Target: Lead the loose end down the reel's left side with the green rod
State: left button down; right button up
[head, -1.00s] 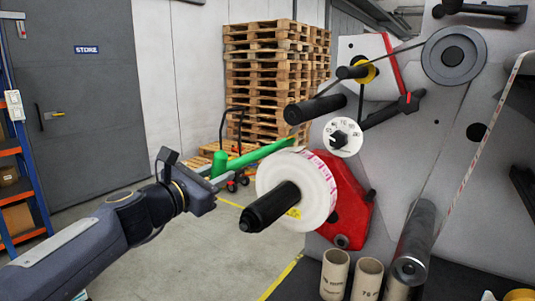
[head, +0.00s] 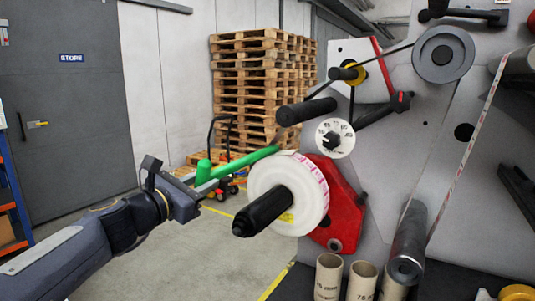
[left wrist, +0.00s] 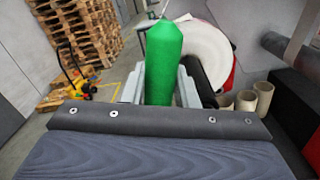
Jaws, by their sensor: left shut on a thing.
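My left gripper (head: 205,186) is shut on the green rod (head: 240,163), left of the reel. The rod points right and slightly upward, with its tip at the reel's upper left edge; I cannot tell whether they touch. In the left wrist view the green rod (left wrist: 163,55) stands between the two fingers (left wrist: 161,88). The white reel (head: 270,182) sits on a black shaft, with pink-marked label web at its rim; it also shows in the left wrist view (left wrist: 204,48). The loose end is not clearly distinguishable. My right gripper is not in view.
A red bracket (head: 343,203) stands behind the reel. A black roller (head: 305,111) is above it and a grey roller (head: 408,245) to its right. Cardboard cores (head: 329,277) stand below. Stacked pallets (head: 262,90) are far behind.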

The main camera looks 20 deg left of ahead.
pick_arm(q)
jog(key=shift+r, duration=0.2)
jog(key=shift+a+r+p, duration=0.2)
jog(key=shift+r+p, duration=0.3)
jog(key=shift+p, duration=0.05)
jog(key=shift+a+r+p, duration=0.2)
jog(key=shift+r+p, duration=0.3)
jog(key=shift+p, duration=0.05)
jog(key=s+a+p, duration=0.2)
jog(key=s+p, duration=0.1)
jog(key=s, duration=1.1)
jog(key=s+a+p, duration=0.1)
jog(key=s+p, duration=0.3)
jog(key=s, duration=1)
jog(key=shift+s+a, duration=0.35)
jog(key=shift+w+a+f, duration=0.1)
